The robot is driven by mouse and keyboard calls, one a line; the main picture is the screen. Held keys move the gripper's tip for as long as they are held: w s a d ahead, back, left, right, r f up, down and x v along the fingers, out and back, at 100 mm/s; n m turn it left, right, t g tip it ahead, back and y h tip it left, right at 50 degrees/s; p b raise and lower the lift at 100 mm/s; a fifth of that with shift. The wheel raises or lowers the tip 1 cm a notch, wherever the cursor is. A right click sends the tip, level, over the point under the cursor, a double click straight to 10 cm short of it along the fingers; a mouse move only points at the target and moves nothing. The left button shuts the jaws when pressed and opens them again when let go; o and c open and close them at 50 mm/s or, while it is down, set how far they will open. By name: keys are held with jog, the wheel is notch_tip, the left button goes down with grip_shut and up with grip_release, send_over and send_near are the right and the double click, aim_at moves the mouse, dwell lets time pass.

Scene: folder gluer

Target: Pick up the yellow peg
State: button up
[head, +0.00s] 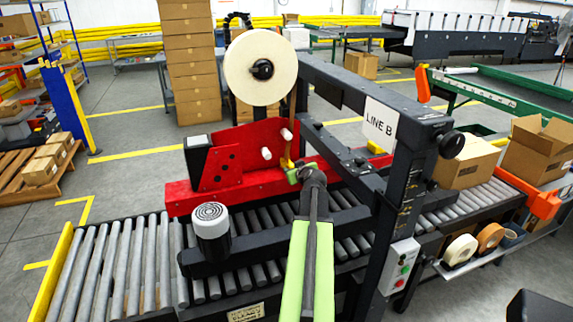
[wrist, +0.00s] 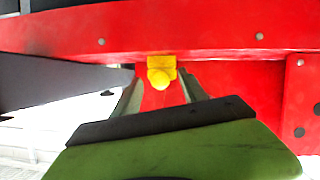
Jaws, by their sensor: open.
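The yellow peg (wrist: 160,76) stands out from a red panel in the wrist view, with a rounded end facing me and a squarish yellow part behind it. My gripper (wrist: 161,90) is open, one finger on each side and a little short of the peg. The peg lies between the lines of the two fingers, and I cannot tell whether either touches it. In the head view my gripper (head: 297,173) is at the red machine plate (head: 235,150), with a small bit of yellow (head: 285,161) just beyond it.
A white tape roll (head: 260,68) stands above the red plate. A dark frame (head: 345,90) with a LINE B sign rises right of my arm. A grey-topped cylinder (head: 210,222) stands left of my arm, above the roller conveyor (head: 130,260). Cardboard boxes (head: 470,163) sit at right.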

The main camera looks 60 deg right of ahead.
grip_shut()
dwell(0.3)
jog(key=s+d+r+p, duration=0.2)
jog(key=s+r+p, duration=0.9)
jog(key=shift+s, duration=0.25)
jog(key=a+r+m+t+y+p, duration=0.1)
jog(key=a+r+m+p, duration=0.1)
jog(key=a+r+p, duration=0.35)
jog(key=w+r+b+x, duration=0.1)
jog(key=r+x, duration=0.1)
jog(key=x, duration=0.8)
jog(key=shift+w, duration=0.3)
dwell(0.5)
